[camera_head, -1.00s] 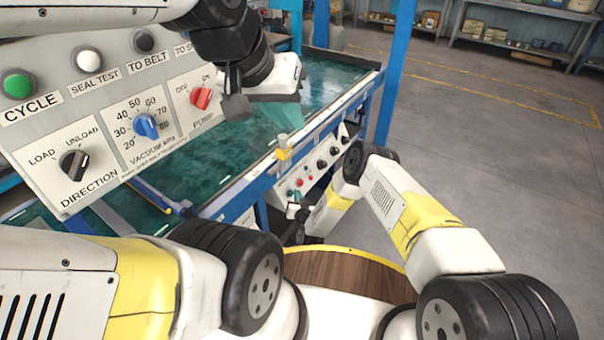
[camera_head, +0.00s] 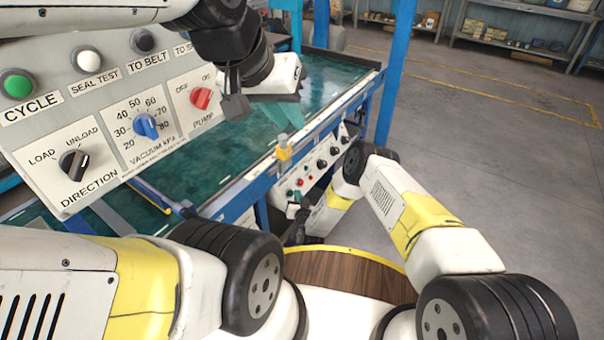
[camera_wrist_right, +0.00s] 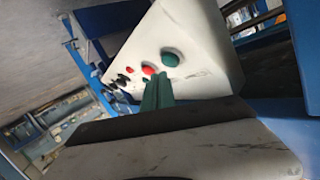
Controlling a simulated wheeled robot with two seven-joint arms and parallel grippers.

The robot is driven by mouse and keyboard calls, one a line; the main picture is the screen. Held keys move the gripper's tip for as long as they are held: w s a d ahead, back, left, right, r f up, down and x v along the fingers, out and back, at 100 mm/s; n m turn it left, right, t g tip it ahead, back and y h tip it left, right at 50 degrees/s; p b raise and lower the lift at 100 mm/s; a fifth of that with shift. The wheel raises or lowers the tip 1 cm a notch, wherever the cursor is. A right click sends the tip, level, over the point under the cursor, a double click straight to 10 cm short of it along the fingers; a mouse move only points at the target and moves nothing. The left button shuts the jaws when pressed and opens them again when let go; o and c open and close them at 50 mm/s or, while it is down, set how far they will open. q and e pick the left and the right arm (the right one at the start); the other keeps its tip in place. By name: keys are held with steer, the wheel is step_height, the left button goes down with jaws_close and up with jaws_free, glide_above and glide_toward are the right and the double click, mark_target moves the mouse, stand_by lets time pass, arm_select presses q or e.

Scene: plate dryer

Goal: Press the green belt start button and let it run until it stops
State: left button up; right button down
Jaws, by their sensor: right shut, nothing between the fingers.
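The green belt button (camera_wrist_right: 171,57) is round and sits on the sloped white face of the belt control box (camera_head: 318,167), beside a red button (camera_wrist_right: 148,70). My right gripper (camera_head: 293,203) is low at the near end of this box. In the wrist view its teal fingers (camera_wrist_right: 157,92) are together and empty, with their tips just below the green and red buttons; I cannot tell whether they touch. The belt (camera_head: 325,80) is a teal surface above the box. My left gripper (camera_head: 284,113) hangs over the belt near the large panel; whether its fingers are apart is unclear.
A large tilted panel (camera_head: 60,150) at the left carries a green CYCLE button (camera_head: 17,86), a blue vacuum knob (camera_head: 146,125) and a red pump knob (camera_head: 201,98). A blue post (camera_head: 396,70) stands beside the belt. The floor (camera_head: 490,150) at the right is open.

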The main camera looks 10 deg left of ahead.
steer(key=shift+a, duration=0.15)
stand_by(0.5)
steer(key=shift+w+a+f, duration=0.1)
steer(key=shift+a+f, duration=0.1)
steer(key=shift+a, duration=0.05)
